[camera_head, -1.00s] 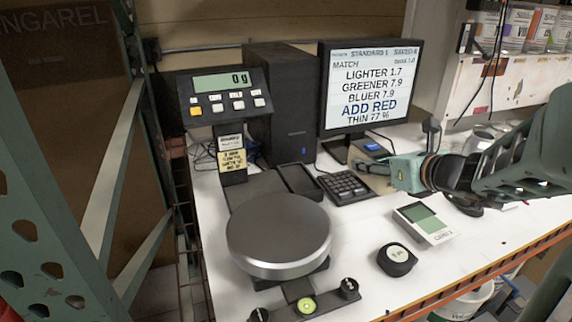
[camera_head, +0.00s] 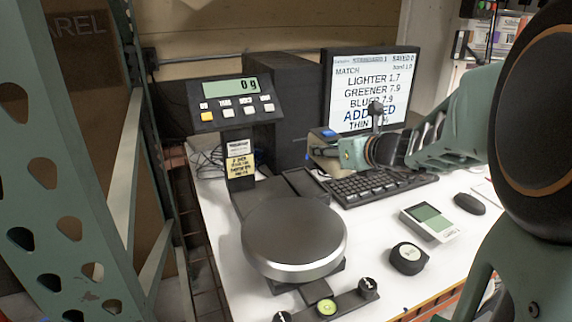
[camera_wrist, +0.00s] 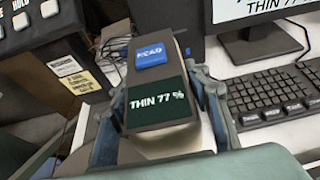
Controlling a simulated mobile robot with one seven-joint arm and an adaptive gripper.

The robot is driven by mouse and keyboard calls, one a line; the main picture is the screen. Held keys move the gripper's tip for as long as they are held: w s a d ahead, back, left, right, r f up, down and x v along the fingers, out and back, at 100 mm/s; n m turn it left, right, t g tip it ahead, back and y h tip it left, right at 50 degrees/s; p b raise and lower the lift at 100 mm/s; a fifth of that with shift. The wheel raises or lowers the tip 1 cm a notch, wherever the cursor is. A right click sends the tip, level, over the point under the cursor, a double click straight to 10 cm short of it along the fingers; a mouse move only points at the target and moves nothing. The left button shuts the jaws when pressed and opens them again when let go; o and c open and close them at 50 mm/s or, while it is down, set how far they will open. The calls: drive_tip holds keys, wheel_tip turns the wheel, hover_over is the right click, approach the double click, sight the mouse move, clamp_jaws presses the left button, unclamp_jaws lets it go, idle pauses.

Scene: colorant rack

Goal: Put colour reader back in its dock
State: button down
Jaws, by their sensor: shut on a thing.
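The colour reader is a grey-tan handheld block with a blue button; it shows in the head view (camera_head: 322,143) and fills the middle of the wrist view (camera_wrist: 158,85), with a dark screen reading "THIN 77 %". My gripper (camera_head: 338,152) is shut on its sides, one finger on each side in the wrist view. The reader is held above the desk, left of the monitor and near the keyboard's left end. A dark tray-like piece (camera_head: 303,183), possibly the dock, lies below and left of it by the computer tower; I cannot tell for sure.
A round scale (camera_head: 294,240) with a display head (camera_head: 232,104) stands left. A keyboard (camera_head: 375,187), monitor (camera_head: 370,75), black tower (camera_head: 285,95), mouse (camera_head: 469,203), small meter (camera_head: 431,221) and black puck (camera_head: 407,258) share the white desk. A green rack upright (camera_head: 60,170) is at far left.

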drive_tip(key=x, duration=0.8)
drive_tip(key=shift+s+d+f, duration=0.1)
drive_tip(key=w+f, duration=0.2)
drive_tip(key=w+a+f+b, duration=0.1)
drive_tip(key=w+f, duration=0.1)
drive_tip(key=f, duration=0.1)
drive_tip(key=shift+w+a+f+b, duration=0.2)
drive_tip(key=shift+w+b, duration=0.1)
drive_tip(key=shift+w, duration=0.1)
drive_tip(key=f, duration=0.3)
drive_tip(key=shift+w+a+f+b, duration=0.1)
drive_tip(key=shift+w+a+b, duration=0.05)
drive_tip(key=shift+w+b, duration=0.25)
drive_tip(key=shift+f, duration=0.25)
drive_tip(key=shift+f, duration=0.2)
drive_tip(key=c, duration=1)
unclamp_jaws()
drive_tip(key=shift+s, duration=0.15)
drive_tip(key=shift+c, duration=0.2)
drive_tip(key=shift+r, duration=0.15)
drive_tip(key=v, duration=1.2)
